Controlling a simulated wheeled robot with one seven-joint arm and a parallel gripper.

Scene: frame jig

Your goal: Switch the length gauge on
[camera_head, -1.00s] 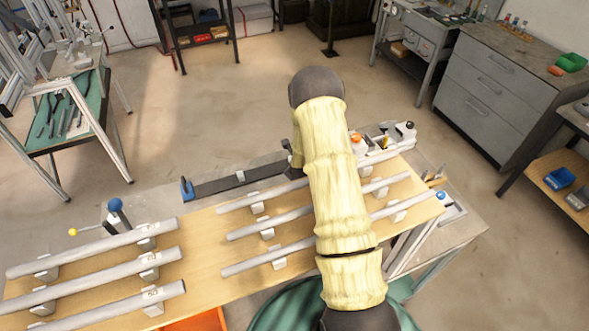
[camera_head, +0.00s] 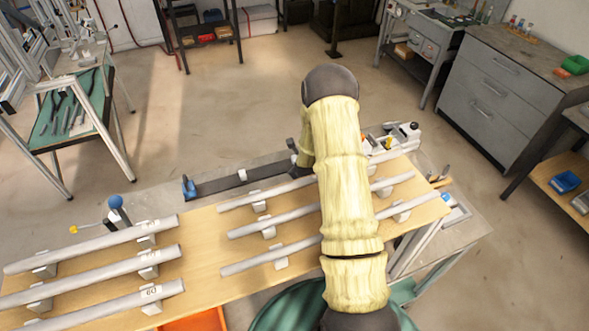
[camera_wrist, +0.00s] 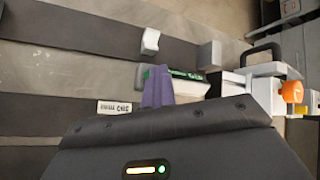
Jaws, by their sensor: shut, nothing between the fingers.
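In the wrist view, a small dark unit with a green-lit strip, seemingly the length gauge (camera_wrist: 187,75), sits in a pale housing beside a dark rail. A bright green patch shows at its left end. My gripper (camera_wrist: 155,75) is shut and empty. Its purple-grey fingers overlap the left part of the unit; I cannot tell if they touch it. In the head view, the dark rail (camera_head: 215,186) runs behind the bench, with a blue end piece (camera_head: 189,187) at left. My arm hides the gauge and the fingertips there.
A white block with an orange knob (camera_wrist: 292,91) and a black handle (camera_wrist: 264,54) stand right of the gauge in the wrist view. A white label (camera_wrist: 115,107) lies on the left. Several grey bars (camera_head: 90,247) rest on supports on the wooden bench top (camera_head: 205,255).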

